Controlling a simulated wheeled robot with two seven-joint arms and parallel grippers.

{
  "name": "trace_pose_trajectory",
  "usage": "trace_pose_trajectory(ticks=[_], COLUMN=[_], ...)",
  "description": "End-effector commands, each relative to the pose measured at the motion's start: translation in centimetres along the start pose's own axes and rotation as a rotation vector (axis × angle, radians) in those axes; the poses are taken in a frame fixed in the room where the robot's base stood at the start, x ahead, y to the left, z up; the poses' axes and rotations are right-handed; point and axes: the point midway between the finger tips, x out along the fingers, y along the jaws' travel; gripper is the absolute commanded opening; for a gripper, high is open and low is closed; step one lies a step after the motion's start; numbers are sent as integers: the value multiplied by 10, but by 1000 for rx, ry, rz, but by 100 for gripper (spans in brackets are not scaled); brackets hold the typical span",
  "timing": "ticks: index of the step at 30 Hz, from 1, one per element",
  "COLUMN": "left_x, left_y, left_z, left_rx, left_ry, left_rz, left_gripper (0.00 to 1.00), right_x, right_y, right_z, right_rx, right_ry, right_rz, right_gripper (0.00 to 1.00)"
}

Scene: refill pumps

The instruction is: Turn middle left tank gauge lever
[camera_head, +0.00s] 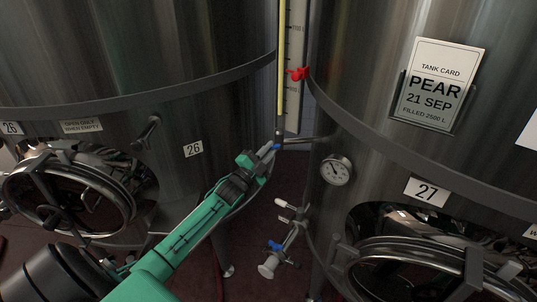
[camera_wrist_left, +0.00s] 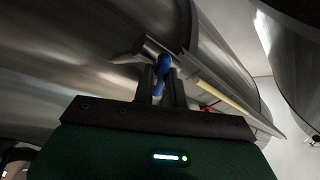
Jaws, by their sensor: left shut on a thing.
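A tall tank gauge with a yellow column and scale (camera_head: 292,65) stands in the gap between tank 26 (camera_head: 130,60) and tank 27 (camera_head: 365,95). My left gripper (camera_head: 268,153) is shut on the blue lever. In the left wrist view the blue lever (camera_wrist_left: 163,68) shows between my two fingers, partly hidden by them. My right gripper is not in view.
A red clip (camera_head: 299,74) sits on the gauge scale. A round dial (camera_head: 336,170) is on tank 27, and a valve with a blue handle (camera_head: 275,246) is below it. Dark floor shows between the tanks.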

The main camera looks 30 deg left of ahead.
Motion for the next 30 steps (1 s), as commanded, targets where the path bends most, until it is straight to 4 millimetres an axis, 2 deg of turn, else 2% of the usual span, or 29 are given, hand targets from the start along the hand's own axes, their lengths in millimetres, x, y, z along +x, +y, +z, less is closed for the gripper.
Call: trace_pose_trajectory(ticks=[11, 21, 30], left_x=[0, 0, 0], left_y=[4, 4, 4], left_z=[-2, -5, -6], left_rx=[-343, -641, -841], left_ry=[-73, -134, -177], left_rz=[-94, -176, -231], left_gripper=[0, 0, 0], right_x=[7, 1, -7], right_y=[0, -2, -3], right_z=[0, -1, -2], right_rx=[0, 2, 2], right_ry=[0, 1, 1], right_rz=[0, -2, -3], right_gripper=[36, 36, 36])
